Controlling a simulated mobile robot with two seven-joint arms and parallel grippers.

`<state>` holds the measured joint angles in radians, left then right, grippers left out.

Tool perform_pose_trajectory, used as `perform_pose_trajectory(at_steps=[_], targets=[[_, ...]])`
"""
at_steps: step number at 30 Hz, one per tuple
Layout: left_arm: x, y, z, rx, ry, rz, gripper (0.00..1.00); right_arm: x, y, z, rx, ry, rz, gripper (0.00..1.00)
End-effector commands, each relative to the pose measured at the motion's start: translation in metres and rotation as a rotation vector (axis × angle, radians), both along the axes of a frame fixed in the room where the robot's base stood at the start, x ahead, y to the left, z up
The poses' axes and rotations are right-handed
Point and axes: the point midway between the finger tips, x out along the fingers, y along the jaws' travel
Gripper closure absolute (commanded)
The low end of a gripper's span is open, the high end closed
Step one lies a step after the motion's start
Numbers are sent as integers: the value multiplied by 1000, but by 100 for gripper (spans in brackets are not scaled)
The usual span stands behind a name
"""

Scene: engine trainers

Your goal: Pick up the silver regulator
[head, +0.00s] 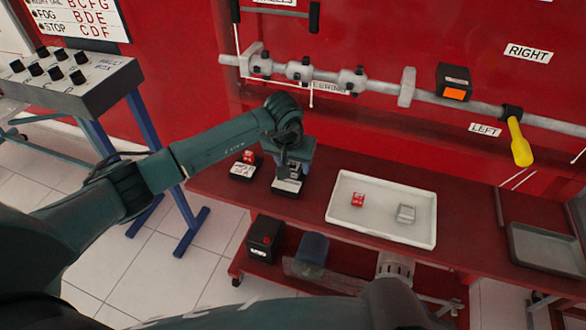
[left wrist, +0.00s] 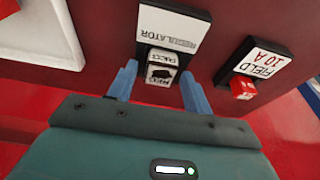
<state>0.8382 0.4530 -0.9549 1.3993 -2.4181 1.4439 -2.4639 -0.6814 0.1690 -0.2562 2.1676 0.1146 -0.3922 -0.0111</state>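A small silver block with dark markings, the regulator (left wrist: 161,66), sits on a black base labelled REGULATOR in the left wrist view. My left gripper (left wrist: 160,82) is open, with one blue finger on each side of the block and a gap visible at each side. In the head view my left gripper (head: 290,168) points down over that base on the red bench; the arm and gripper partly hide the block there. Another silver-grey block (head: 406,213) lies in the white tray (head: 345,222). My right gripper is not in view.
A FIELD 10 A base with a red block (left wrist: 243,87) stands beside the regulator base. A red block (head: 358,200) lies in the white tray. A grey tray (head: 548,250) is at the bench's right. A shaft (head: 380,85) runs along the red back panel.

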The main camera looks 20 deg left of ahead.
Motion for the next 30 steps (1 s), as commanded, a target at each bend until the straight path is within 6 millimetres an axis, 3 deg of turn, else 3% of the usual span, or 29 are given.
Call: perform_pose_trajectory(at_steps=[15, 23, 30], targets=[[0, 0, 1, 0, 0, 0, 93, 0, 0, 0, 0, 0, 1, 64], [1, 0, 4, 0, -2, 0, 93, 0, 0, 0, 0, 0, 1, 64], [2, 1, 43, 1, -8, -1, 93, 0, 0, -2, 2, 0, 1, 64]])
